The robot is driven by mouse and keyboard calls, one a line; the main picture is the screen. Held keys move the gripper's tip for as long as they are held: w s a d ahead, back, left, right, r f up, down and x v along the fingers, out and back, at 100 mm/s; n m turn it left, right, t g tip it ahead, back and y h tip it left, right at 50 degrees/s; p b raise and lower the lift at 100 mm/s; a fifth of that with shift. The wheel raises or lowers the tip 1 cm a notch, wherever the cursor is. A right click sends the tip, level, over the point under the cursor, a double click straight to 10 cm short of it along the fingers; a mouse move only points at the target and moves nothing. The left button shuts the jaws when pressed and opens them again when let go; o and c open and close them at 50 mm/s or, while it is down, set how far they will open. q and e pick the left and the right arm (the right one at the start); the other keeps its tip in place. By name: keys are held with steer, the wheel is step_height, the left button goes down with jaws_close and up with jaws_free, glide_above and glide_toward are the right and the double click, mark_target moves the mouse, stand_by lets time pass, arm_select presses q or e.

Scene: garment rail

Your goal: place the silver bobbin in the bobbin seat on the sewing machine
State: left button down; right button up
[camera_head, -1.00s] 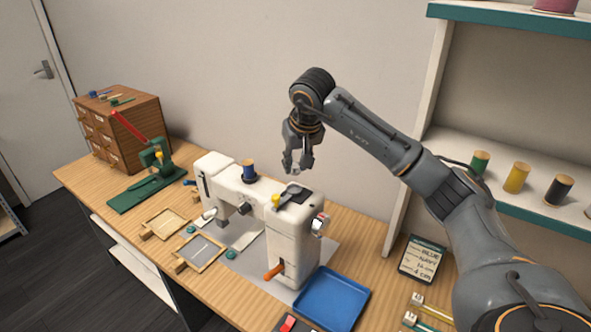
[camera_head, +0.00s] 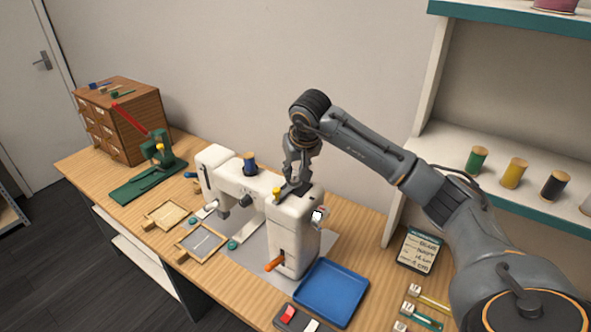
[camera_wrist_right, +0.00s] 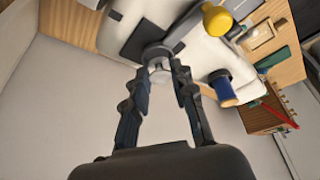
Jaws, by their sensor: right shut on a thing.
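The white sewing machine (camera_head: 290,240) stands on the bench, with a dark plate on top of its right column. My right gripper (camera_head: 294,186) points down over this plate. In the right wrist view my right gripper (camera_wrist_right: 160,68) is shut on the small silver bobbin (camera_wrist_right: 160,75), which shows between the fingertips. A round grey part, seemingly the bobbin seat (camera_wrist_right: 156,51), lies right by the bobbin on the dark plate (camera_wrist_right: 134,42). I cannot tell whether the bobbin touches it. In the head view the gripper hides the bobbin. My left gripper is out of view.
A yellow knob (camera_head: 276,192) and a blue thread spool (camera_head: 250,164) stand on the machine near my right gripper. A blue tray (camera_head: 331,292) lies at the machine's front right. A wooden drawer box (camera_head: 120,120) is at the far left. Shelves with spools (camera_head: 514,172) rise at right.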

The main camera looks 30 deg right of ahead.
steer(key=shift+f, duration=0.25)
steer(key=o, duration=0.7)
steer(key=shift+r, duration=0.1)
steer(key=shift+r, duration=0.3)
steer(key=shift+r+p, duration=0.5)
steer(key=shift+p, duration=0.1)
steer(key=b+v, duration=0.3)
steer(key=v, duration=0.8)
steer(key=shift+s+r, duration=0.2)
steer(key=shift+s, duration=0.1)
